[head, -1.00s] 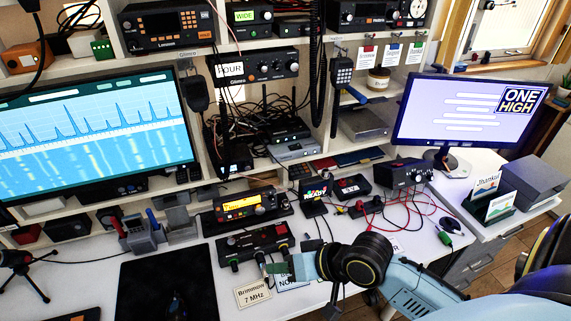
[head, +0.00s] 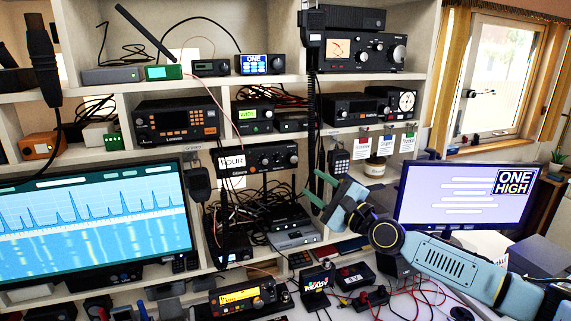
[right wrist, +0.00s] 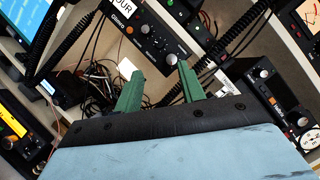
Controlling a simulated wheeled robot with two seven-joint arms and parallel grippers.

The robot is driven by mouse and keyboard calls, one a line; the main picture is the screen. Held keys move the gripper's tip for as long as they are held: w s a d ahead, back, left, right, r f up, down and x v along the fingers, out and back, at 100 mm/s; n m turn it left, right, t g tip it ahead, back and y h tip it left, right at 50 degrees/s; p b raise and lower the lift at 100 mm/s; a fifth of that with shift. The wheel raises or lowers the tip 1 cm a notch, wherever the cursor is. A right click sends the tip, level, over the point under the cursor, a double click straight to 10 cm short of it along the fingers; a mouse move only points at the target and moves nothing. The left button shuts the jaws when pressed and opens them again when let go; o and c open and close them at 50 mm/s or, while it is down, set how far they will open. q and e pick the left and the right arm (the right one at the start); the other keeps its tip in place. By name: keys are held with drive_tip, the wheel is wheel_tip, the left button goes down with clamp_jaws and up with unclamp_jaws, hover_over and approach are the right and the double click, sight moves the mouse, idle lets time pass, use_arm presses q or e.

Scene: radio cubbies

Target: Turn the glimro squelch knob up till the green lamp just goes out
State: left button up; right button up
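The glimro radio (head: 258,158) is a black box on the middle shelf, with a white paper tag on its left front and knobs on its right front. In the right wrist view the same radio (right wrist: 150,35) lies just beyond my fingers, with several small knobs along its face. I cannot tell which one is squelch, and I make out no lit green lamp on it. My right gripper (head: 317,188) has its green fingers apart and empty, below and right of the radio in the head view. The fingers also show in the right wrist view (right wrist: 160,66). My left gripper is not in view.
A coiled black cord (head: 312,110) hangs right of the radio. A hand microphone (head: 200,185) hangs at its left. Grey boxes and cables (head: 290,238) fill the space below. The right monitor (head: 465,193) stands behind my right arm.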

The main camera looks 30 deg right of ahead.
sight(280, 160)
drive_tip(key=x, duration=1.1)
drive_tip(key=shift+w, duration=0.25)
clamp_jaws()
